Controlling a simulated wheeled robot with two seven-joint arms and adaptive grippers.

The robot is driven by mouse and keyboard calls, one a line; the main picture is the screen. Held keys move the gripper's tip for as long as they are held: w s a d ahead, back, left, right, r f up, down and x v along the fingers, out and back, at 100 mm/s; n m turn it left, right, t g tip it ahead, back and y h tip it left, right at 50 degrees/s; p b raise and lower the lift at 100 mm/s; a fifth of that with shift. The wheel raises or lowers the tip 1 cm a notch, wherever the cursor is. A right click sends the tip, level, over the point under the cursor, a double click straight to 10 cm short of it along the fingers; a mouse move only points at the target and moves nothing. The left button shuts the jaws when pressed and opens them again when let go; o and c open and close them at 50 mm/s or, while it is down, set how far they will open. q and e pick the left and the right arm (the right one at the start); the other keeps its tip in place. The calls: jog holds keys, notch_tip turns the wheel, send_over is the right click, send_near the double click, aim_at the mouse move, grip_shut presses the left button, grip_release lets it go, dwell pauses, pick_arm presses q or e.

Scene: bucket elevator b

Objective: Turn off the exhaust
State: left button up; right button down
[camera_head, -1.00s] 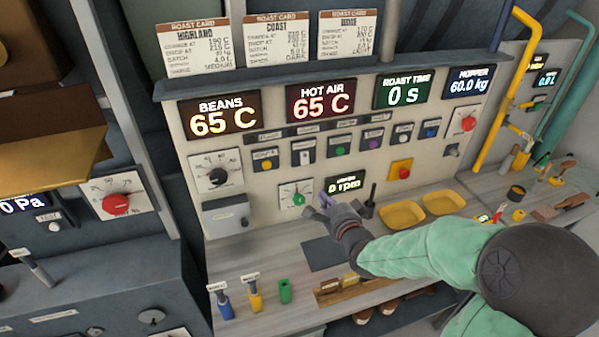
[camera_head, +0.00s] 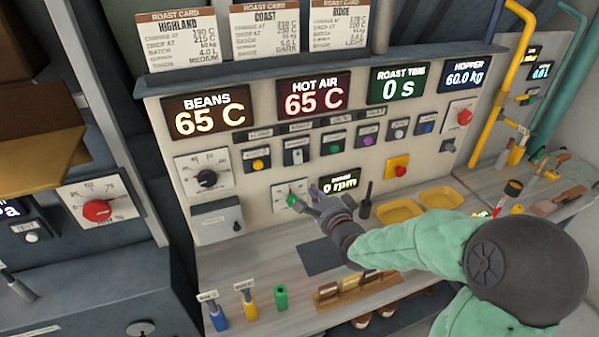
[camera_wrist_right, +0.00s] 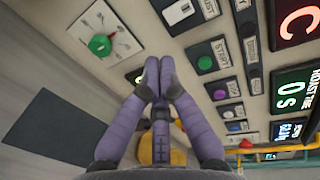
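No legible label in view names the exhaust, so I cannot tell which control it is. A dial with a green knob (camera_head: 293,201) is on the lower part of the upright panel; the knob also shows at upper left in the right wrist view (camera_wrist_right: 100,45). A dial with a red knob (camera_head: 97,211) is on the separate left cabinet. My right gripper (camera_head: 318,194) is just right of the green knob in the head view. In the right wrist view its purple fingertips (camera_wrist_right: 158,64) are together, with nothing visible between them. My left gripper is out of view.
A row of buttons and switches, including a yellow button (camera_head: 257,165), lies under the displays. A red button on a yellow plate (camera_head: 398,170) sits right of the gripper. Yellow trays (camera_head: 440,197) and several tools stand on the counter (camera_head: 255,262). A grey box (camera_head: 218,220) juts out at left.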

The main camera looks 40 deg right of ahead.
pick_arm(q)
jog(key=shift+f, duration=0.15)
pick_arm(e)
send_near(294, 165)
jog(key=x, duration=0.5)
jog(key=shift+w+d, duration=0.15)
pick_arm(q)
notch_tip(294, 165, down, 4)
jog(key=b, duration=0.4)
pick_arm(e)
jog(key=shift+w+d+f+t, duration=0.1)
jog(key=shift+w+f+t, duration=0.05)
jog(key=shift+w+t, duration=0.3)
